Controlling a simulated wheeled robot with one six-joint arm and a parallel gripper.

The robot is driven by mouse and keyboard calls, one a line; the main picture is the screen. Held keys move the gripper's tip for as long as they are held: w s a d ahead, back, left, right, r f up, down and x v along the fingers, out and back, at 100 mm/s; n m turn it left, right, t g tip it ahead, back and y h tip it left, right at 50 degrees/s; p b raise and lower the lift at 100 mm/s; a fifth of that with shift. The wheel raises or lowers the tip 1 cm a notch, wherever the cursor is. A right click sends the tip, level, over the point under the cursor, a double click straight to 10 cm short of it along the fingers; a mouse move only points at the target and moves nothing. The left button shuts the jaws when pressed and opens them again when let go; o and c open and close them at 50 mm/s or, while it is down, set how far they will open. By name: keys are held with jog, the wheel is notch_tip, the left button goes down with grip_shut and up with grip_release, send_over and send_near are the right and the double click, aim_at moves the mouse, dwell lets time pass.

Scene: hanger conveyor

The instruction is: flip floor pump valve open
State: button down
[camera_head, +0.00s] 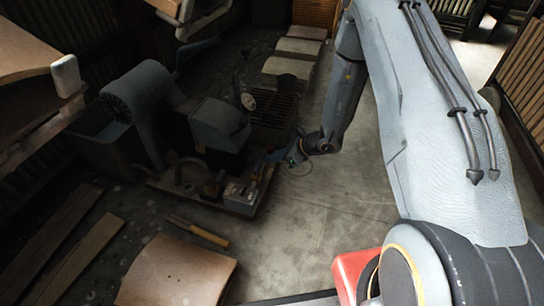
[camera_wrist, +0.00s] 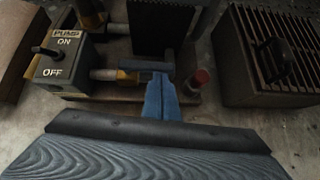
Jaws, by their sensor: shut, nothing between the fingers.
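The floor pump (camera_head: 218,125) stands in the head view as a dark machine on a low base, left of my arm. In the wrist view, a horizontal pipe with a yellow fitting (camera_wrist: 127,77) carries a dark grey bar (camera_wrist: 145,66), which looks like the valve handle. The bar lies roughly along the pipe. My gripper (camera_wrist: 160,82) shows as blue fingers, shut and empty, with the tips at the bar's right end. I cannot tell whether they touch it. In the head view my gripper (camera_head: 292,153) is right of the pump base. The fingers hide part of the pipe.
A switch box marked PUMP, ON and OFF (camera_wrist: 60,69) sits left of the pipe, with a small black toggle. A slatted grate box (camera_wrist: 275,88) is farther right. Floor right of the pump (camera_head: 320,215) is clear.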

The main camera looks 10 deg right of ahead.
jog(key=s+d+f+p+v, duration=0.15)
jog(key=p+v, duration=0.45)
jog(key=v, duration=0.7)
jog(key=s+a+r+n+g, duration=0.3)
jog(key=s+a+r+n, duration=0.35)
jog(key=a+r, duration=0.4)
jog(key=s+a+r+n+g, duration=0.3)
jog(key=s+a+r+n, duration=0.2)
jog(key=a+r+n, duration=0.45)
jog(key=s+a+r+n+t+h, duration=0.1)
jog(key=s+r+n+h, duration=0.2)
jog(key=s+r+n, duration=0.65)
jog(key=s+r+n+h, duration=0.3)
jog(key=s+r+n, duration=0.3)
jog(key=s, duration=0.7)
jog(key=d+r+m+p, duration=0.2)
jog(key=d+r+p, duration=0.5)
jog(key=p, duration=0.5)
jog(key=d+r+m+h+p, duration=0.1)
jog(key=d+r+m+p, duration=0.2)
jog(key=r+p, duration=0.9)
jog(key=d+r+m+h+p, duration=0.1)
jog(key=d+r+m+p, duration=0.1)
jog(key=d+r+p, duration=0.8)
jog(key=p, duration=0.4)
jog(key=shift+d+r, duration=0.25)
jog(key=shift+d, duration=0.05)
